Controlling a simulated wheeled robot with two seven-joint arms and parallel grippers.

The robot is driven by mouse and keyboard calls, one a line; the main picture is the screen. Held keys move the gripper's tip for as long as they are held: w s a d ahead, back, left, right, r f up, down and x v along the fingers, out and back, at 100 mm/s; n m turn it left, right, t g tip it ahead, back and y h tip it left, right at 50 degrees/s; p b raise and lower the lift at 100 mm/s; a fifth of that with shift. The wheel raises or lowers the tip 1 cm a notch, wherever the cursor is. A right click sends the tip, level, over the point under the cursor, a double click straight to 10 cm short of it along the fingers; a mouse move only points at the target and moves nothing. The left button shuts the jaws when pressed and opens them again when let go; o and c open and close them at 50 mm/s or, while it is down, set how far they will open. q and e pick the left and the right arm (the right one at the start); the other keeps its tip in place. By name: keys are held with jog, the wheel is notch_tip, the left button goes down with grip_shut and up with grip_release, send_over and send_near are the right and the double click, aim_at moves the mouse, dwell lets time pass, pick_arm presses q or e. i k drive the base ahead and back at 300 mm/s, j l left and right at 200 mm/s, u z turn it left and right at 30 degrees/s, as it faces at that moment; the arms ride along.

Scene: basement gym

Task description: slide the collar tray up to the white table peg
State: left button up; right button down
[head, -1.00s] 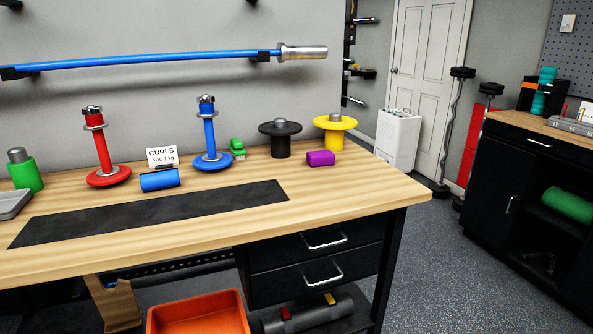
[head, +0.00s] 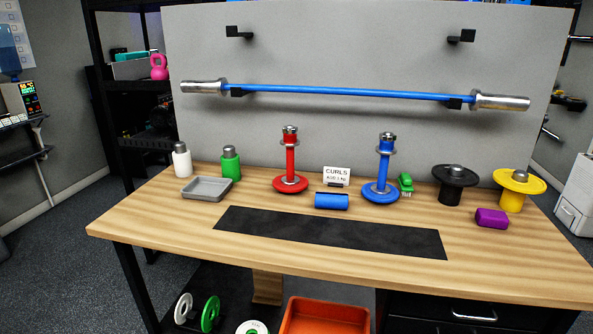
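The grey collar tray (head: 206,189) lies flat on the left part of the wooden table and looks empty. The white peg (head: 182,160), with a grey metal top, stands upright behind the tray and a little to its left. A gap of bare wood shows between tray and peg. The green peg (head: 231,163) stands behind the tray on its right side. Neither of my grippers shows in the head view.
The wooden table (head: 150,225) has a black mat (head: 330,232) in the middle. Red (head: 290,184) and blue (head: 381,191) stands, a blue roll (head: 332,201), a sign (head: 337,175), and black (head: 455,184) and yellow (head: 519,185) pegs are further right. The front left is clear.

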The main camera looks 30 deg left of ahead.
aim_at(203, 188)
jog(key=u, duration=1.6)
